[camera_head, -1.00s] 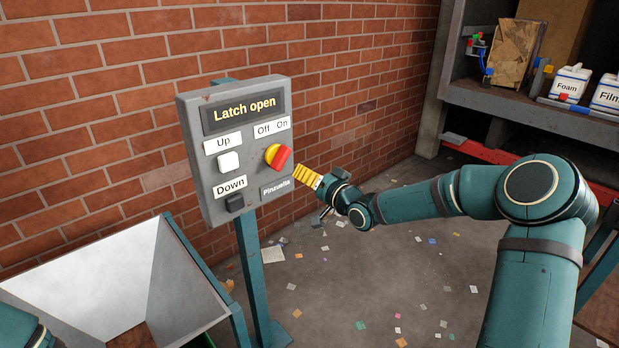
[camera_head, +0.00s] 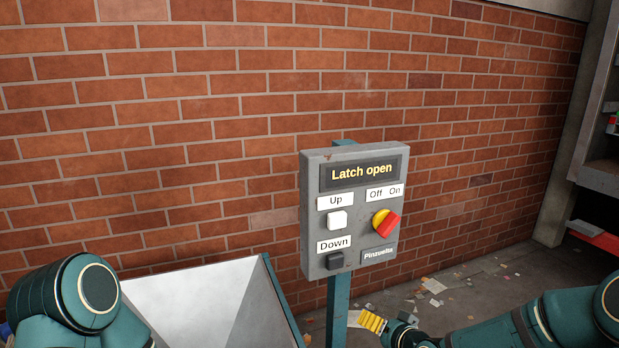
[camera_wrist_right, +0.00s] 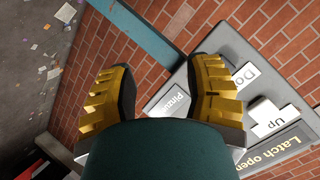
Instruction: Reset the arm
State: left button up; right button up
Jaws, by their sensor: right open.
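The grey control panel (camera_head: 350,210) stands on a teal post in front of the wall, its display (camera_head: 360,173) reading "Latch open". It has a white Up button (camera_head: 337,220), a dark Down button (camera_head: 334,262) and a red and yellow Off/On knob (camera_head: 385,222). My right gripper (camera_head: 372,322) is below the panel's lower right corner, apart from the knob. In the right wrist view its yellow fingers (camera_wrist_right: 160,92) are spread with nothing between them, and the panel (camera_wrist_right: 185,93) shows beyond. My left arm shows at the lower left; its gripper is out of view.
A brick wall (camera_head: 150,120) runs behind the panel. A pale metal hopper (camera_head: 195,300) stands left of the post. Paper scraps litter the floor (camera_head: 470,290) at the right. A shelf unit (camera_head: 597,177) stands at the right edge.

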jog(key=s+a+f+g, duration=0.2)
jog(key=s+f, duration=0.3)
jog(key=s, duration=0.4)
jog(key=s+a+f+n+g+h, duration=0.1)
jog(key=s+a+f+g, duration=0.1)
jog(key=s+f+g, duration=0.2)
jog(key=s+a+f+n+g+h, duration=0.1)
jog(key=s+f+g, duration=0.3)
jog(key=s, duration=0.9)
notch_tip(320, 180, down, 4)
jog(key=shift+s+a+r, duration=0.15)
jog(key=shift+s+a, duration=0.2)
jog(key=shift+a, duration=0.45)
jog(key=shift+c, duration=0.4)
jog(key=shift+w+a, duration=0.1)
jog(key=shift+a, duration=0.05)
